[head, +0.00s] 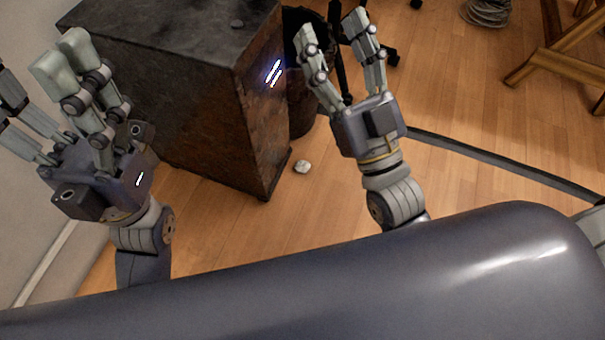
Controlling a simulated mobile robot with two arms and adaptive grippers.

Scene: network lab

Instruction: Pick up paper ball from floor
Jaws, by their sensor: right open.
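The paper ball (302,167), small, white and crumpled, lies on the wooden floor beside the lower corner of a dark cabinet. My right gripper (332,28) is open and empty, its fingers pointing up in the picture. Its wrist and palm appear to the right of the ball, and it does not touch the ball. My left gripper (35,68) is at the left, in front of the cabinet, with its fingers spread apart and nothing between them. Some of its fingertips are cut off by the left edge.
The dark, worn cabinet (190,130) stands left of the ball. A dark bin (300,100) is behind it. A dark cable strip (480,155) crosses the floor at right. Wooden furniture legs (555,50) stand at top right. The floor around the ball is clear.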

